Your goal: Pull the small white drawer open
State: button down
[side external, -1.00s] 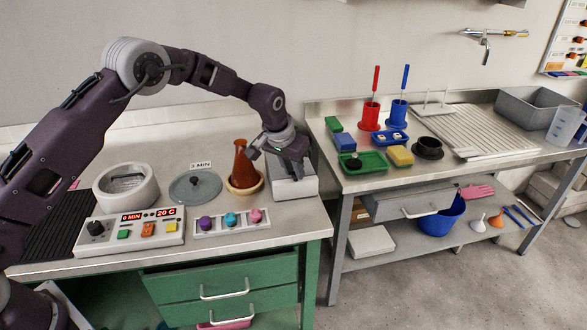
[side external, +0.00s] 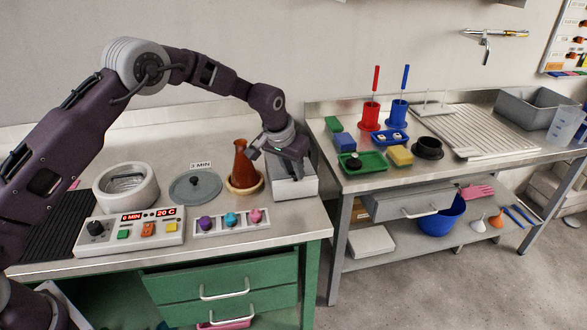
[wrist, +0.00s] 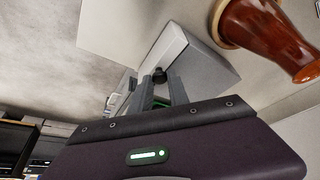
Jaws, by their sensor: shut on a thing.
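The small white drawer unit (side external: 296,186) stands at the right end of the left bench, beside the brown flask. It also shows in the wrist view as a pale box (wrist: 205,62) with a white front. My gripper (side external: 283,153) is at this unit, reaching down over it in the side view. In the wrist view, its two fingers (wrist: 163,82) are closed around a small dark knob (wrist: 159,74) on the drawer's front. How far the drawer stands out is hard to tell, because my gripper covers part of it.
The brown flask (side external: 242,163) sits in a tan ring close left of the unit. A grey lid (side external: 195,186), a white round pot (side external: 126,187) and a control panel (side external: 130,229) are further left. A gap separates this bench from the right bench (side external: 450,155).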

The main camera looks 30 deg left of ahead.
dwell(0.3)
jog(key=s+d, duration=0.8)
jog(key=c, duration=1.3)
grip_release()
jog(key=shift+s, duration=0.1)
jog(key=shift+o, duration=0.2)
jog(key=shift+r, duration=0.1)
jog(key=v, duration=0.7)
